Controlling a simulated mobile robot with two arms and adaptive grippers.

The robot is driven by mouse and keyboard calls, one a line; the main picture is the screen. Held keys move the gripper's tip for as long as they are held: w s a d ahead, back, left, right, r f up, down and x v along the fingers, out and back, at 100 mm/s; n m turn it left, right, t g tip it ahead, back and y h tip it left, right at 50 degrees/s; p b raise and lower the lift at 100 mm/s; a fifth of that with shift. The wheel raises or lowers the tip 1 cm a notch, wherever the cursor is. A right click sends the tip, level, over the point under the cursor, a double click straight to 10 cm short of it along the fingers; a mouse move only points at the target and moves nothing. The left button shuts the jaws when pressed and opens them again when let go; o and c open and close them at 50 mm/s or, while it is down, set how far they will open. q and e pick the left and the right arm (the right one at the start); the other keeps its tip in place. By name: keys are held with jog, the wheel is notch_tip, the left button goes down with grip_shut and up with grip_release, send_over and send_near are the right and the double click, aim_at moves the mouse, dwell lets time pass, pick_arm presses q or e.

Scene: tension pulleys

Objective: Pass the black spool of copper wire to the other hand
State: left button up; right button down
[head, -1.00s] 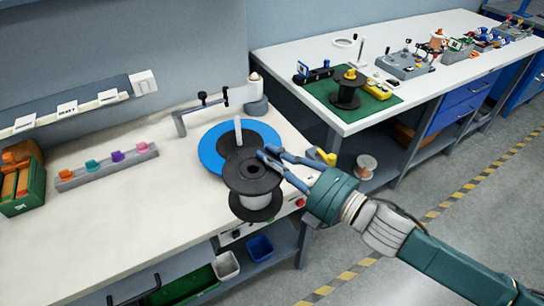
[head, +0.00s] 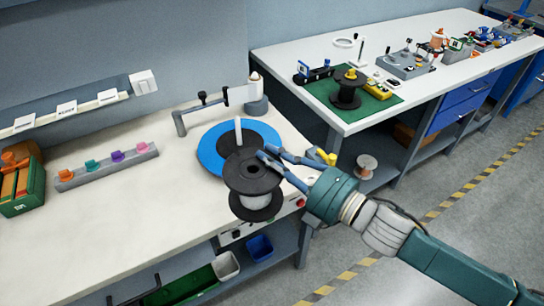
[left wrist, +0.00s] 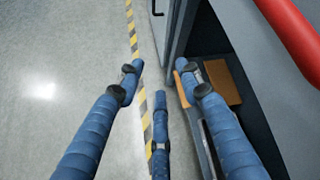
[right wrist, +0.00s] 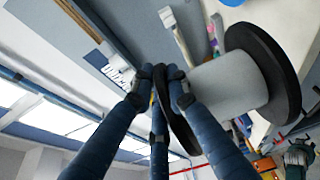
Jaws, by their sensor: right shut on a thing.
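A black spool (head: 255,207) with a pale grey-white winding hangs at the front right edge of the near bench in the head view; no copper colour shows on it. My right gripper (head: 265,156) is shut on the rim of its upper black flange. In the right wrist view the fingers (right wrist: 160,78) pinch that flange, and the pale winding (right wrist: 228,84) shows to the right. My left gripper (left wrist: 160,85) is out of the head view; in the left wrist view its fingers are spread and empty, over floor and a shelf opening. Another black spool (head: 346,98) stands on the green mat.
A blue disc (head: 211,160) with an upright white pin (head: 238,132) lies on the near bench (head: 110,215) behind the held spool. A row of coloured pegs (head: 108,166) and a green box (head: 25,190) are to the left. A white-topped bench (head: 420,90) stands at right.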

pick_arm(q)
jog(key=w+d+f+t+h, duration=0.25)
jog(key=w+d+f, duration=0.35)
jog(key=d+f, duration=0.6)
jog(key=w+d+f+n+h, duration=0.1)
jog(key=d+f, duration=0.3)
jog(key=d, duration=0.9)
jog(key=w+d+f+n+t+h, duration=0.1)
jog(key=d+f+n+h, duration=0.1)
jog(key=d, duration=1)
jog(key=w+d+f+n+t+h, duration=0.1)
jog(key=d+f+h, duration=0.3)
jog(key=d, duration=0.9)
jog(key=shift+w+d+f, duration=0.35)
jog(key=shift+w+f, duration=0.25)
jog(key=shift+f, duration=0.25)
jog(key=shift+h, duration=0.25)
